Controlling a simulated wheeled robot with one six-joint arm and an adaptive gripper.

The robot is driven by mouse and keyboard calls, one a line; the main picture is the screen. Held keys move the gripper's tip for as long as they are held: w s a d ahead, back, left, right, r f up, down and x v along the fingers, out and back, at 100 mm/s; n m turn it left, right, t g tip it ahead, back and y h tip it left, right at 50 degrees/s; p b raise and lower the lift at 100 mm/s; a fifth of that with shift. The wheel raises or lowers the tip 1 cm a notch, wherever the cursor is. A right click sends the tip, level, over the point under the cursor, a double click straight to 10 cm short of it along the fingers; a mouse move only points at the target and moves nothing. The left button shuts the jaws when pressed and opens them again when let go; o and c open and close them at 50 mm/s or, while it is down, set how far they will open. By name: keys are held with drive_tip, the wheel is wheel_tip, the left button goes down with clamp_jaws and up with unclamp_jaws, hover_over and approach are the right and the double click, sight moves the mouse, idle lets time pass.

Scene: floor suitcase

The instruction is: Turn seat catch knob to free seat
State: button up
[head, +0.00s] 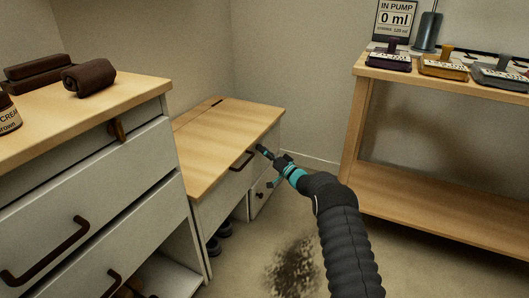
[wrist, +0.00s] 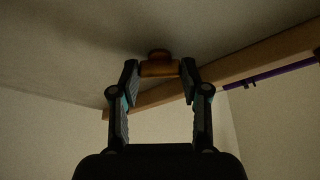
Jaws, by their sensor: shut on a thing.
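The bench with the wooden seat (head: 225,138) stands against the back wall, its seat lying flat. My gripper (head: 262,149) reaches to the bench's front right corner, just below the seat's edge. In the wrist view the seat catch knob (wrist: 159,69), an orange-brown wooden piece with a rounded darker part behind it, sits between the two fingertips. My gripper is shut on it, against a pale panel. The arm and fingers hide the knob in the head view.
A white cabinet (head: 90,190) with dark handles stands at the left. A dark stain (head: 294,268) marks the floor. Shoes (head: 216,245) sit under the bench.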

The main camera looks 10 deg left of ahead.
drive_tip(key=shift+w+d+f+n+g+y, duration=0.1)
drive_tip(key=shift+n+g+y, duration=0.45)
drive_tip(key=shift+n, duration=1)
drive_tip(key=shift+w+a+n+g+y, duration=0.1)
drive_tip(key=shift+n+g+y, duration=0.45)
drive_tip(key=shift+n, duration=1.05)
drive_tip(key=shift+d+f+n+g+y, duration=0.1)
drive_tip(key=shift+n+g+y, duration=0.4)
drive_tip(key=shift+n, duration=1.05)
drive_tip(key=shift+n+g, duration=0.9)
drive_tip(key=shift+n, duration=0.4)
drive_tip(key=o, duration=1.1)
drive_tip(key=shift+o, duration=0.2)
drive_tip(key=shift+r+t, duration=0.1)
drive_tip(key=shift+t, duration=0.2)
drive_tip(key=shift+m, duration=0.3)
drive_tip(key=shift+m+t, duration=0.3)
drive_tip(key=shift+m, duration=0.2)
